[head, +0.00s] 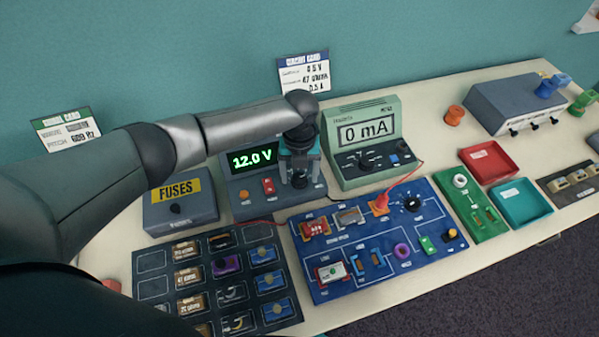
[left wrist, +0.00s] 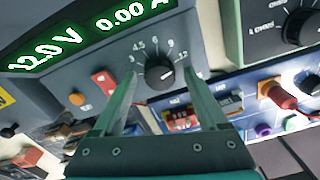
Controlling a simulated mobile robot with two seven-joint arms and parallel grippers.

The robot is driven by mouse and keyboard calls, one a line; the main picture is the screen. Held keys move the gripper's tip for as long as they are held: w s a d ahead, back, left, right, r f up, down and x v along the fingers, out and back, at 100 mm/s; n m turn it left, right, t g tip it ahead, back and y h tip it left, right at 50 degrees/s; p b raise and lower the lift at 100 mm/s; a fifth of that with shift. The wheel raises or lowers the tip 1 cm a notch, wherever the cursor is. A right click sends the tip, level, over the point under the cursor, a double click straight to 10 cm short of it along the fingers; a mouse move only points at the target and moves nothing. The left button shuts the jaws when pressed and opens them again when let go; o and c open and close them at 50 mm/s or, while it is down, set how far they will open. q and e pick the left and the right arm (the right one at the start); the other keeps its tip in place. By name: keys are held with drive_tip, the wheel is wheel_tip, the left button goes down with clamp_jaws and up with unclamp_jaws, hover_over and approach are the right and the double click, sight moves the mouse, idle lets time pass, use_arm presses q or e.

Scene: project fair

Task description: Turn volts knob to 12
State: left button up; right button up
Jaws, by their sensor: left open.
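The power supply (head: 237,190) has a green display (head: 252,160) reading 12.0 V. In the left wrist view the display (left wrist: 60,45) also reads 12.0 V, with 0.00 A beside it. The black volts knob (left wrist: 159,73) sits below the display in a scale marked 3, 4.5, 6, 9 and 12. Its small white mark appears on the side towards 12. My left gripper (head: 300,176) is in front of the supply and hides the knob in the head view. In the left wrist view my left gripper (left wrist: 160,84) is open, with one finger on each side of the knob.
A red switch (head: 268,186) and orange button sit left of the knob. A green meter (head: 364,145) reading 0 mA stands close on the right. A blue circuit board (head: 330,225) with a red lead lies in front. A fuses box (head: 180,209) stands on the left.

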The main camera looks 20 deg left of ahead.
sight(299, 178)
use_arm(q)
wheel_tip(299, 178, up, 15)
drive_tip(key=shift+r, duration=0.15)
idle(0.4)
idle(0.4)
